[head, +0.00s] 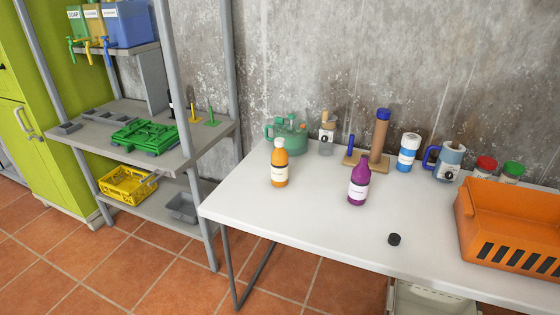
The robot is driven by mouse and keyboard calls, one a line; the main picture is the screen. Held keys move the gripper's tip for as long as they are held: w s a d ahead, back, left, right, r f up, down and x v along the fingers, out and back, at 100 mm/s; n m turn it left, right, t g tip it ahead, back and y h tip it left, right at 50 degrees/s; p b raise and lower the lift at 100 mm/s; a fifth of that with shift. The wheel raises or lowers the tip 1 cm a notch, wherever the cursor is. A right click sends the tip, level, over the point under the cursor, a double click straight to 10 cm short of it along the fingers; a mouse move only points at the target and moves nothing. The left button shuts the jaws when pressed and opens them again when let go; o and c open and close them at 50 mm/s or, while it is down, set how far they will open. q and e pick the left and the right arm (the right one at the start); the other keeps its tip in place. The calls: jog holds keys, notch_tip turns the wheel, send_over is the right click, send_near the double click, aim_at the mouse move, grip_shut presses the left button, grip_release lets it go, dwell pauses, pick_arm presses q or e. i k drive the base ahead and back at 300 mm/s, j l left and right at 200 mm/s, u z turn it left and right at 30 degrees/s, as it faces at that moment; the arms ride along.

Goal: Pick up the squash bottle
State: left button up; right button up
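Two bottles stand upright on the white table. An orange bottle (279,166) with a pale label and a whitish top is at the left. A purple bottle (358,183) with a pale label and a narrow purple top is nearer the middle. Their labels are too small to read, so I cannot tell which one is the squash bottle. A small black cap-like disc (394,239) lies on the table in front of the purple bottle. Neither of my grippers is in view.
The white table (310,215) has clear room at its front left. An orange crate (512,215) sits at the right. A grey shelf (90,135) stands left.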

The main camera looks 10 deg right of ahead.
aim_at(279, 156)
jog(key=z, duration=0.6)
jog(key=i+j+z, duration=0.35)
jog(key=j+z, duration=0.15)
jog(key=i+j+z, duration=0.25)
jog(key=j, duration=0.15)
jog(key=j+z, duration=0.25)
jog(key=j, duration=0.1)
